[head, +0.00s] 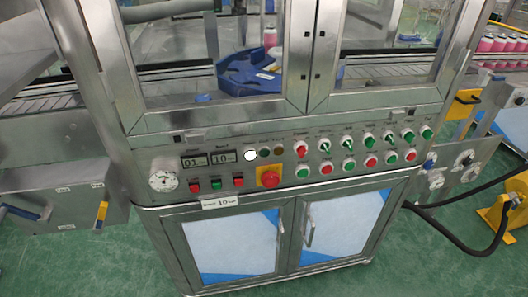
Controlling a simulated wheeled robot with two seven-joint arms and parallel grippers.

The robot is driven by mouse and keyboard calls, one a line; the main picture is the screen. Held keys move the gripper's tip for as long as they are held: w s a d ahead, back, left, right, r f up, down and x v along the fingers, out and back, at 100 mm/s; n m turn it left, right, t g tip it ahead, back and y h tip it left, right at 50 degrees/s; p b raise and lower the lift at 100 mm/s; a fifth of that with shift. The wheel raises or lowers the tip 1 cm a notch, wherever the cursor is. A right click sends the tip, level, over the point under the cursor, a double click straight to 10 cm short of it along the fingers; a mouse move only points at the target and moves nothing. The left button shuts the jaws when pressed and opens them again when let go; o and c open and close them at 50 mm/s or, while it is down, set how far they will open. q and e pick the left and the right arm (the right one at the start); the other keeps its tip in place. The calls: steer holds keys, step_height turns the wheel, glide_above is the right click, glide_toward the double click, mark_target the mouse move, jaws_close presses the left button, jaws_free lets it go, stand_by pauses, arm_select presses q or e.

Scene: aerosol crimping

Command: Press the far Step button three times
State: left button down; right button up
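The control panel (290,190) runs across the front of the steel machine, below its glass doors. It carries a lower row of push buttons: a red one (195,187), a green one (216,183) and a red one (238,181) at the left. Labels are too small to read, so I cannot tell which button is Step. Neither of my grippers is in view.
Above the buttons are digital displays (209,159), a lit white lamp (250,155) and several red and green switches. A gauge (162,181) is at the panel's left. Cabinet doors (232,243) lie below. Black hoses (450,235) and a yellow stand (505,222) are at right.

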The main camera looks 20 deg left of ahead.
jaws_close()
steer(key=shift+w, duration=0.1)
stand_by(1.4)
